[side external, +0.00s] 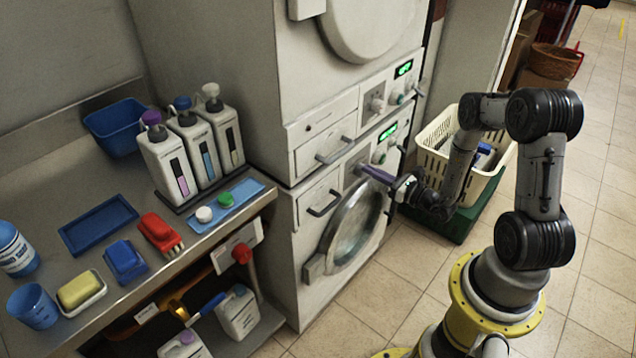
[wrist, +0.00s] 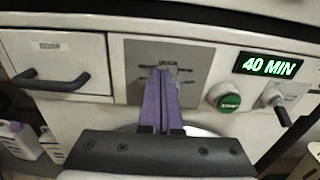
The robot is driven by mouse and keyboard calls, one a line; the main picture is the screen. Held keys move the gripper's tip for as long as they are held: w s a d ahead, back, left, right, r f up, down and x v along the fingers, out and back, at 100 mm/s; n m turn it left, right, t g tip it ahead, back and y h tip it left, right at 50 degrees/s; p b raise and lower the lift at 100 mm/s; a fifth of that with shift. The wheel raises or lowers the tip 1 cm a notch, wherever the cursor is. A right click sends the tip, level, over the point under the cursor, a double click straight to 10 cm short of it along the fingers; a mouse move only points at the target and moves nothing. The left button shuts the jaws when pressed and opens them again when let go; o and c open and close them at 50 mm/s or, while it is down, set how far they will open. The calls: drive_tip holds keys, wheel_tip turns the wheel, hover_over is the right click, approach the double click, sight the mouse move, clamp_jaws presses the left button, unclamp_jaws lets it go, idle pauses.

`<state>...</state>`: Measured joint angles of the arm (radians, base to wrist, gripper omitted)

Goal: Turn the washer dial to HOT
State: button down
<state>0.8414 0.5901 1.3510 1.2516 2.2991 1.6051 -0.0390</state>
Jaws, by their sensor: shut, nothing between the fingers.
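The washer (side external: 312,262) is the lower white machine with a round glass door. Its dial (wrist: 173,64) sits on a grey square panel (wrist: 200,58) in the wrist view, mostly hidden behind my fingertips. The marks around it are too small to read, so I cannot tell its setting. My gripper (wrist: 162,71) has purple fingers, shut together with nothing between them. Its tips are right in front of the dial; I cannot tell whether they touch it. In the side external view my gripper (side external: 364,170) reaches the washer's front panel from the right.
Right of the dial are a green button (wrist: 229,102), a "40 MIN" display (wrist: 268,65) and a lever knob (wrist: 274,97). A "SOAP" drawer with a dark handle (wrist: 55,80) is left. A cream basket (side external: 431,140) stands beside the washer. A counter with bottles (side external: 170,165) is left.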

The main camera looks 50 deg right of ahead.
drive_tip(key=shift+w, duration=0.45)
drive_tip(key=shift+d+f, duration=0.15)
drive_tip(key=shift+f, duration=0.25)
idle(0.7)
drive_tip(key=shift+d, duration=0.6)
drive_tip(key=shift+r, duration=0.1)
drive_tip(key=shift+d+r, duration=0.1)
drive_tip(key=shift+r, duration=0.2)
drive_tip(key=shift+s, duration=0.2)
drive_tip(key=s, duration=0.5)
drive_tip(key=shift+s+r, duration=0.15)
drive_tip(key=shift+s, duration=0.15)
